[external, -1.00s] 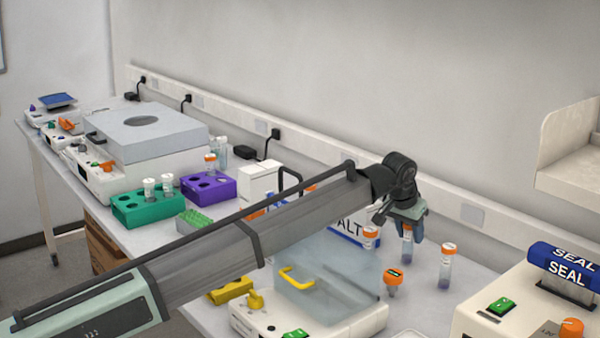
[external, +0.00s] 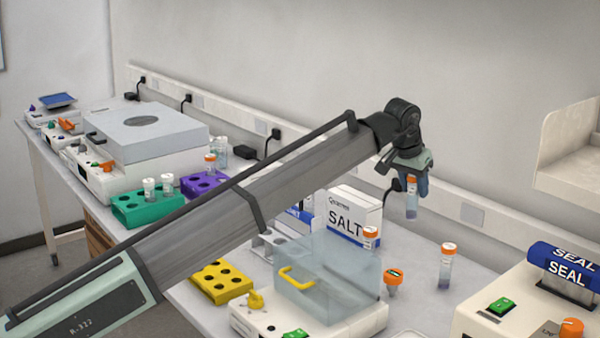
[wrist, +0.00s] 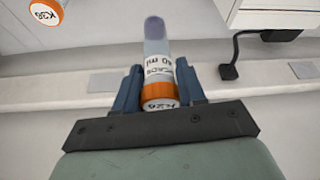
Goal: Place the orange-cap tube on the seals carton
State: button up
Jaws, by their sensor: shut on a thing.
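My gripper (external: 413,182) is shut on an orange-cap tube (external: 411,206) and holds it upright above the bench. In the wrist view my gripper (wrist: 160,88) has its blue fingers on either side of the orange cap, and the tube (wrist: 157,68) shows a white label and bluish contents. I cannot make out a carton marked for seals. A white carton marked SALT (external: 352,215) stands left of the held tube. Another carton (external: 302,207) is mostly hidden behind my arm.
Other orange-cap tubes (external: 446,266) stand on the bench below. A clear-lidded machine (external: 330,275) stands in front, with a yellow rack (external: 221,282) to its left. A SEAL machine (external: 530,305) is at the right. Green (external: 148,207) and purple racks (external: 200,184) stand farther left.

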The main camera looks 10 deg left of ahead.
notch_tip(320, 180, up, 18)
jog(key=w+a+n+y, duration=0.1)
jog(key=w+a+n, duration=0.1)
jog(key=w+a, duration=0.9)
jog(key=w+a+n+t, duration=0.15)
jog(key=w+a, duration=0.35)
jog(key=a, duration=1.2)
jog(key=w+a+n+g+y, duration=0.1)
jog(key=w+a+n, duration=0.1)
jog(key=w+a, duration=0.9)
jog(key=shift+t, duration=0.25)
jog(key=shift+s+a+f, duration=0.35)
jog(key=shift+s+f, duration=0.15)
jog(key=shift+f, duration=2.05)
jog(key=shift+s+a+f, duration=0.4)
jog(key=shift+s+f, duration=0.05)
jog(key=shift+f, duration=2.1)
jog(key=shift+s+a+f, duration=0.35)
jog(key=shift+s+f, duration=0.15)
jog(key=shift+f, duration=2.05)
jog(key=shift+f, duration=0.15)
jog(key=o, duration=1)
jog(key=v, duration=1.2)
